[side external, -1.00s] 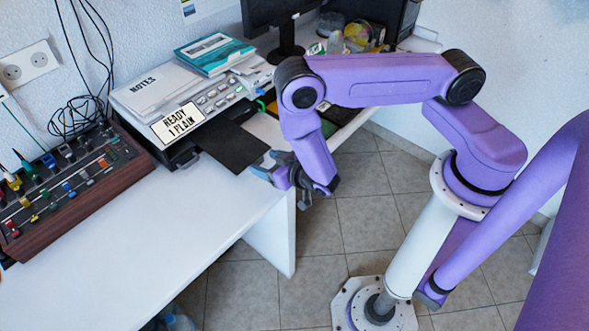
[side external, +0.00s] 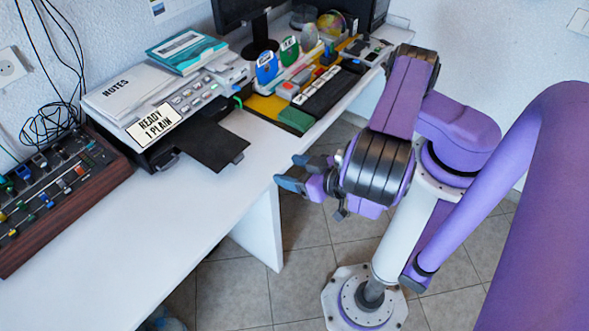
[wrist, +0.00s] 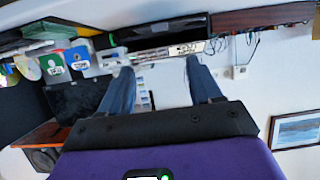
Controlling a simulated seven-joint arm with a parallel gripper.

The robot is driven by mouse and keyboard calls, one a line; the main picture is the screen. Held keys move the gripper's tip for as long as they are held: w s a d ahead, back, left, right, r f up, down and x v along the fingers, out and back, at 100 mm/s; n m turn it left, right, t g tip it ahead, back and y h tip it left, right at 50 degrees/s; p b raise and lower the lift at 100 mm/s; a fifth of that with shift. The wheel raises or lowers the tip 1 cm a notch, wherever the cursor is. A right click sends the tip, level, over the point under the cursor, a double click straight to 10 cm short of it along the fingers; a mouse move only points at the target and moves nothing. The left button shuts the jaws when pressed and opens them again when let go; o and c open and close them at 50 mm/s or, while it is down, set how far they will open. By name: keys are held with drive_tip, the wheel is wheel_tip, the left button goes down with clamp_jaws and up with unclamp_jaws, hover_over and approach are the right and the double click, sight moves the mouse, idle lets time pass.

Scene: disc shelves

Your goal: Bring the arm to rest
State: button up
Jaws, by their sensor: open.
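My gripper (side external: 298,173) is in front of the white desk's front edge in the side external view, folded back close to my base. Its two dark fingers stand apart with nothing between them. In the wrist view my gripper (wrist: 160,75) also shows open and empty, with the wall and desk seen upside down past the fingers. The gripper touches nothing that I can see.
The white desk (side external: 110,225) holds a printer (side external: 165,130) with a dark tray (side external: 215,148) sticking out, a wood-sided mixer (side external: 60,195), a keyboard (side external: 330,92) and two round-topped pieces, blue (side external: 267,68) and green (side external: 289,50). Tiled floor (side external: 305,255) lies open below.

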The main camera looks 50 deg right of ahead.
drive_tip(key=shift+s+r, duration=0.1)
drive_tip(key=shift+s, duration=0.05)
drive_tip(key=s+a+f+g+y, duration=0.1)
drive_tip(key=s+a+f+g, duration=0.1)
drive_tip(key=s+a+g, duration=0.5)
drive_tip(key=s+r+n+g+y, duration=0.2)
drive_tip(key=s+r+n+g, duration=0.25)
drive_tip(key=r+g, duration=0.2)
drive_tip(key=d+r+n+h, duration=0.2)
drive_tip(key=d+r+n, duration=0.6)
drive_tip(key=d+r, duration=0.6)
drive_tip(key=shift+s+r+h, duration=0.25)
drive_tip(key=shift+r+h, duration=0.05)
drive_tip(key=shift+r, duration=0.6)
